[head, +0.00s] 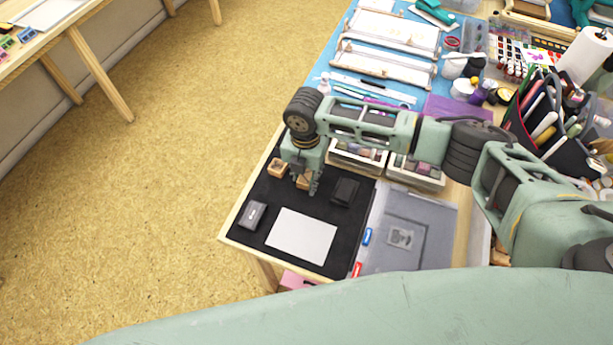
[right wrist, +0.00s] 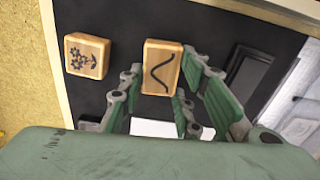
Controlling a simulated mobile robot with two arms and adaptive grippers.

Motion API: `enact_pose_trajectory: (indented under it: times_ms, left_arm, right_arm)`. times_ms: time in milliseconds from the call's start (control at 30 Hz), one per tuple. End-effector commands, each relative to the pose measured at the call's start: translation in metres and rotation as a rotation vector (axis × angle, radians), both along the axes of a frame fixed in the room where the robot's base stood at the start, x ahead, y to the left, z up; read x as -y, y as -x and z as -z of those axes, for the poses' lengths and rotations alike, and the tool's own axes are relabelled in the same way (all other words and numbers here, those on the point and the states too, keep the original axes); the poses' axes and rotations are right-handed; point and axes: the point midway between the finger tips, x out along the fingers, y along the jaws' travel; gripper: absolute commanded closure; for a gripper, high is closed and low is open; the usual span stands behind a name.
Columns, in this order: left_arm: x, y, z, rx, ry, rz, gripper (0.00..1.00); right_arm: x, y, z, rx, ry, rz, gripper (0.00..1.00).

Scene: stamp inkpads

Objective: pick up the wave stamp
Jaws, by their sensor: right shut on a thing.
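The wave stamp (right wrist: 161,67) is a small wooden block with a black wavy line on its top face. It sits between the fingers of my right gripper (right wrist: 165,92), which is shut on it. In the head view my right gripper (head: 305,184) points down over the black mat (head: 257,222), and the fingers partly hide the stamp. Whether the stamp is clear of the mat I cannot tell. The flower stamp (right wrist: 87,55), a similar wooden block, stands apart to the left; it also shows in the head view (head: 278,168). My left gripper is out of view.
A dark inkpad (head: 252,215) lies at the mat's left, another dark inkpad (head: 344,192) at its right. A white card (head: 301,236) lies in front. Trays of stamps (head: 357,156) stand just behind the mat.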

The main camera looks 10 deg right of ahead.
Motion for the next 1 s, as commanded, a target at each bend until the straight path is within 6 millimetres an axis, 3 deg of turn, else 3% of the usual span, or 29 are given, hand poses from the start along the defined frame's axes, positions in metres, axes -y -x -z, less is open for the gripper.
enact_pose_trajectory:
  times_ms: [133,467,733,1000]
  left_arm:
    - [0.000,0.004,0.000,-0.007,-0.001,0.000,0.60]
    - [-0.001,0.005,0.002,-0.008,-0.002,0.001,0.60]
    - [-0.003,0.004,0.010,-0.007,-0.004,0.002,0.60]
    - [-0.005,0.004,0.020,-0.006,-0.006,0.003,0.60]
  right_arm:
    - [0.000,0.000,0.000,0.000,0.000,0.000,0.95]
    - [0.000,-0.001,-0.004,0.001,0.000,0.000,0.95]
    - [0.000,-0.002,-0.041,0.006,-0.002,-0.001,0.95]
    - [0.060,0.004,-0.074,0.003,0.001,0.005,0.95]
